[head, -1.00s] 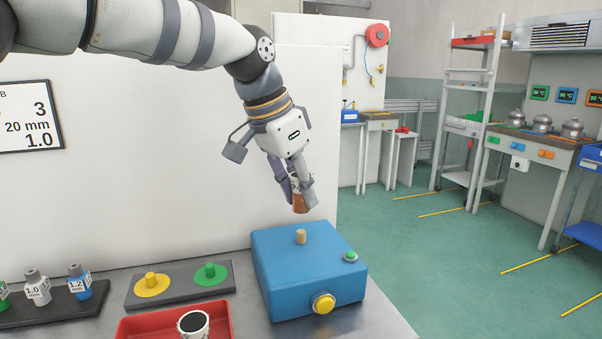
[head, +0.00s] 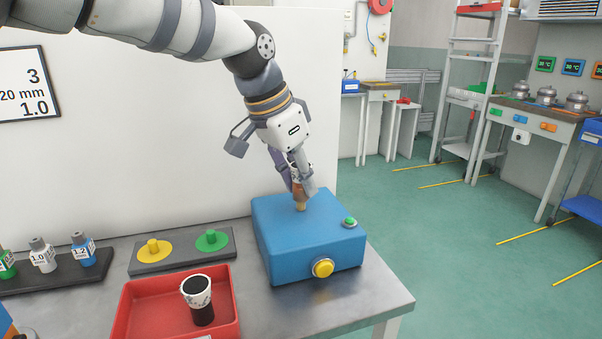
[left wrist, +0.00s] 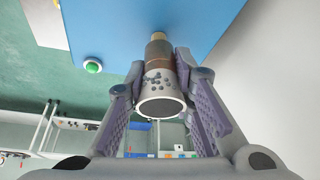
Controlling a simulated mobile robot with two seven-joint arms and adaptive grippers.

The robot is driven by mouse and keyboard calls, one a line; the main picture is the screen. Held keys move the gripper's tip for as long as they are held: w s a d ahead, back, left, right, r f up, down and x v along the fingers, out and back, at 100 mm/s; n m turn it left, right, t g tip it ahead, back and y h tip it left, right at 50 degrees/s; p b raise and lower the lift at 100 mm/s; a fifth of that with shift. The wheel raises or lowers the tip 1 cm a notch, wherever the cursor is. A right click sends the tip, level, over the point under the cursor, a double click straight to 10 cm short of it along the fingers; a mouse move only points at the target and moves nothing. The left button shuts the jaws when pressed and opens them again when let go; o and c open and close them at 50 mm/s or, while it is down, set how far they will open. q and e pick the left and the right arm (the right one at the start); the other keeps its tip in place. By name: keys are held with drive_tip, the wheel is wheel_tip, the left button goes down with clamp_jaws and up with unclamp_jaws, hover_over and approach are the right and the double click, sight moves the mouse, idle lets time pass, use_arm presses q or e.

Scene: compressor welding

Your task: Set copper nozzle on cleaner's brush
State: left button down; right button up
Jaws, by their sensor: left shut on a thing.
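The cleaner is a blue box (head: 300,250) with a yellow button on its front and a green button on top. Its tan brush (head: 301,206) stands upright on top and also shows in the left wrist view (left wrist: 159,36). My left gripper (head: 301,182) is directly above the brush, shut on the copper nozzle (head: 298,189). In the left wrist view the nozzle (left wrist: 158,83) is between the fingers, its near end grey and spattered around a dark opening. Its far end is in line with the brush and appears to meet it; how far over it cannot be told. My right gripper is not in view.
A red tray (head: 150,302) at the front holds a dark cup-like part with a spattered white rim (head: 197,291). A grey plate (head: 182,256) carries a yellow and a green peg. A dark rack (head: 60,279) with labelled bottles is at left. A white wall is behind.

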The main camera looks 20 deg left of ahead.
use_arm(q)
drive_tip(key=shift+f, duration=0.9)
drive_tip(key=c, duration=1.3)
unclamp_jaws()
drive_tip(key=v, duration=1.2)
